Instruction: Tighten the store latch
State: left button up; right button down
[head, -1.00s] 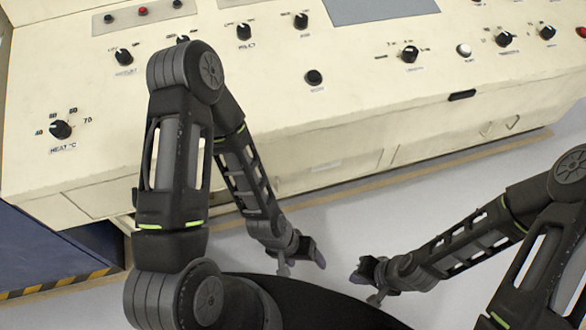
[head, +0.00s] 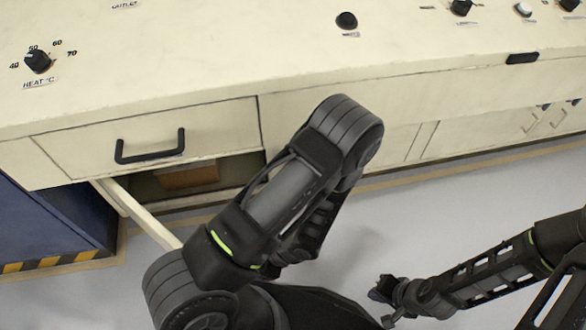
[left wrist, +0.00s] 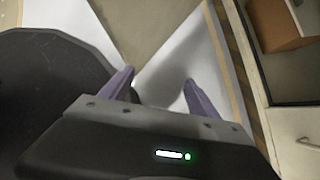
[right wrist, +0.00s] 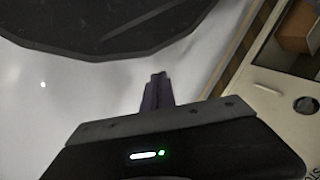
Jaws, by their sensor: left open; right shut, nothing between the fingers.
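A round dark fitting (right wrist: 306,105) on a cream panel, with part of a label starting "STO" near it, shows at the right edge of the right wrist view. I take it for the store latch; its tightness cannot be told. My right gripper (head: 383,290) is low over the floor, away from the cabinet. Its fingers (right wrist: 157,92) are together and empty. My left gripper (left wrist: 158,82) is open and empty, with the cabinet to its right. In the head view my left arm hides it.
The cupboard (head: 235,168) under the drawer (head: 150,140) stands open, with a brown box (head: 190,177) inside. Its door (head: 140,212) juts out toward me. A blue block (head: 40,225) with a striped edge stands left. The floor (head: 470,185) at right is clear.

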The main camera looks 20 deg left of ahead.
pick_arm(q)
jog(key=w+a+f+m+t+y+b, duration=0.1)
jog(key=w+a+m+t+y+b, duration=0.25)
jog(key=w, duration=0.45)
jog(key=w+a+f+m+t+y+b, duration=0.1)
jog(key=w+a+m+t+y+b, duration=0.2)
jog(key=w, duration=0.4)
jog(key=w+d+r+m+t+h+b, duration=0.1)
jog(key=w+d+r+m+t+b, duration=0.1)
jog(key=w+t, duration=0.3)
jog(key=w+d+r+m+t+h+b, duration=0.1)
jog(key=w+d+r+m+t, duration=0.4)
jog(key=w, duration=0.5)
jog(key=shift+d+r+t+h+b, duration=0.2)
jog(key=shift+t+h+b, duration=0.15)
jog(key=shift+b, duration=0.15)
pick_arm(e)
notch_tip(320, 180, down, 14)
jog(key=w, duration=0.1)
jog(key=shift+w, duration=0.3)
pick_arm(q)
jog(key=shift+w, duration=0.1)
